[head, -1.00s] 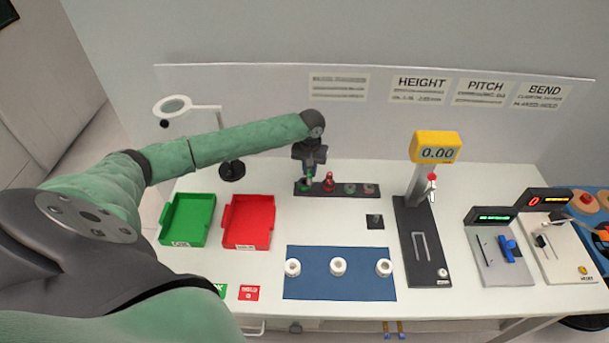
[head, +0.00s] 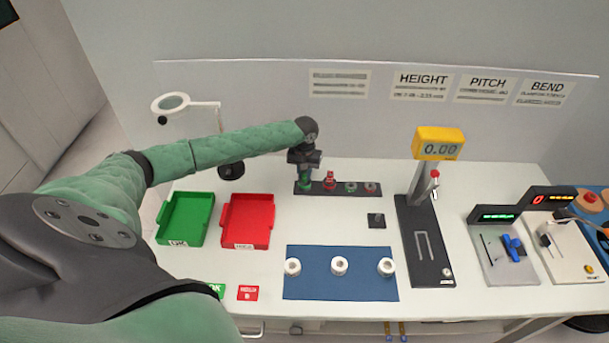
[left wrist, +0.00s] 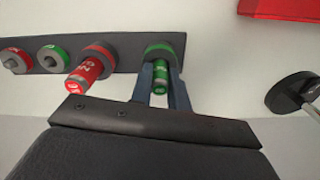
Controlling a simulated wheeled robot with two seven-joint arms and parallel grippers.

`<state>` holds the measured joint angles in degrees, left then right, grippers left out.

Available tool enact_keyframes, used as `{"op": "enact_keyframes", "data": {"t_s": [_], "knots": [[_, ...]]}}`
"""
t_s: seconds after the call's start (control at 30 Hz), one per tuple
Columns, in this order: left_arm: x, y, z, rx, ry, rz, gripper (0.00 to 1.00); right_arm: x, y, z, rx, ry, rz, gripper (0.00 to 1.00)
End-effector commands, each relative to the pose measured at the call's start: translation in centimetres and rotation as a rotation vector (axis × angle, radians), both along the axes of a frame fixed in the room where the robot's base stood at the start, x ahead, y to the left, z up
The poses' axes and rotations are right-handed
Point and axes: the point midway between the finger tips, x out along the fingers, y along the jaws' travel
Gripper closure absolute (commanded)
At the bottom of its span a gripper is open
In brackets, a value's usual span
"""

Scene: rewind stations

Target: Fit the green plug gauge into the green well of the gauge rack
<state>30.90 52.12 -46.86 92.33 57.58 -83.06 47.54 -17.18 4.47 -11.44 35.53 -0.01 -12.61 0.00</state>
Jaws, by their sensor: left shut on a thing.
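The green plug gauge (left wrist: 161,78) is between the two fingers of my left gripper (left wrist: 160,92), which is shut on it. In the left wrist view its far end meets the green-ringed well (left wrist: 163,50) at one end of the dark gauge rack (left wrist: 125,48). How deep it sits cannot be told. In the head view the left gripper (head: 304,178) points down over the left end of the rack (head: 340,193). A red plug gauge (head: 329,182) stands in the neighbouring red-ringed well. My right gripper is not in view.
A green-ringed piece (head: 350,187) and a red-ringed piece (head: 370,188) sit further right on the rack. A red tray (head: 231,240) and a green tray (head: 167,240) lie nearer. A magnifier lamp (head: 231,171) stands left. A height gauge (head: 427,265) stands right.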

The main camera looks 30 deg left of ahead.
Motion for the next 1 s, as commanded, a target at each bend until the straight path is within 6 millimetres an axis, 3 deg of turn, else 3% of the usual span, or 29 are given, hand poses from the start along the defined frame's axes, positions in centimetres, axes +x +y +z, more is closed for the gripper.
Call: {"op": "enact_keyframes", "data": {"t_s": [0.2, 0.23, 0.33, 0.67, 0.87, 0.93, 1.0], "knots": [[0.0, 0.0, -0.2, 0.000, 0.001, 0.000, 1.00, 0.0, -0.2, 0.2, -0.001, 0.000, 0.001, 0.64], [0.0, -0.1, -0.3, 0.000, 0.001, 0.000, 0.81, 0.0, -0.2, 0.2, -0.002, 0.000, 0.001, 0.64], [0.0, 0.0, -0.3, 0.000, 0.001, 0.000, 0.61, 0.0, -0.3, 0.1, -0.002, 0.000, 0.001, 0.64], [0.0, 0.0, -0.1, 0.000, 0.000, 0.000, 0.61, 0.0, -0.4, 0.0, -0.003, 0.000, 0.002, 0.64], [0.0, 0.0, 1.5, 0.000, -0.002, -0.001, 0.61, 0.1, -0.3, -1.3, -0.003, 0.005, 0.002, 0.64], [0.0, 0.0, 2.7, -0.002, -0.002, -0.002, 0.61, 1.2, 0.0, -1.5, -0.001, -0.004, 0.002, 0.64], [0.0, 0.0, 3.7, 0.000, -0.002, -0.001, 0.61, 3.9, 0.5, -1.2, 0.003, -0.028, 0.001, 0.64]]}}
